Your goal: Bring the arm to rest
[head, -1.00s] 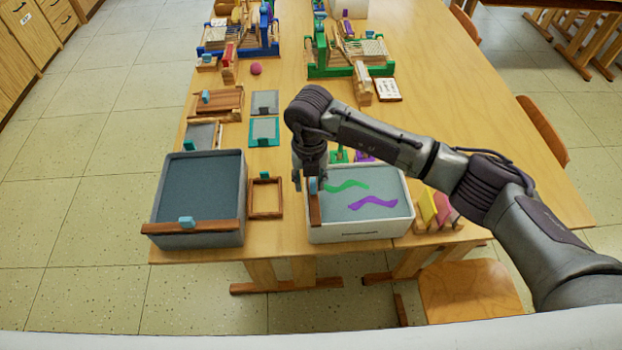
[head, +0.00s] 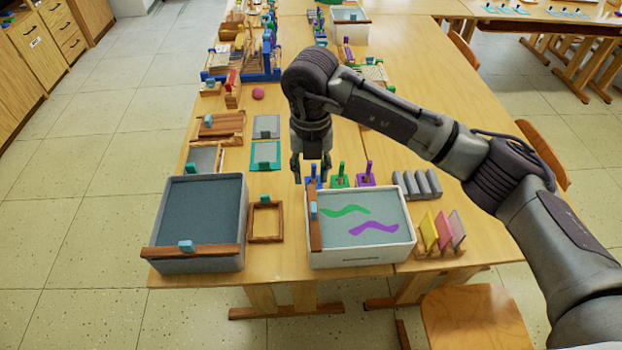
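My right arm comes in from the right, and its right gripper (head: 311,174) points down just behind the back left corner of the white tub (head: 360,256). Its fingers look apart with nothing held between them. The tub holds a grey-blue surface with a green and a purple wavy stripe. A brown wooden bar (head: 315,232) with a light blue grip lies along the tub's left side, apart from the gripper. My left gripper is not in view.
A grey tub (head: 243,218) with a wooden bar stands left, beside an empty wooden frame (head: 266,239). Green (head: 340,181) and purple (head: 367,180) handled tools, grey blocks (head: 417,185) and a rack of coloured cards (head: 440,251) surround the white tub. The table's right side is mostly clear.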

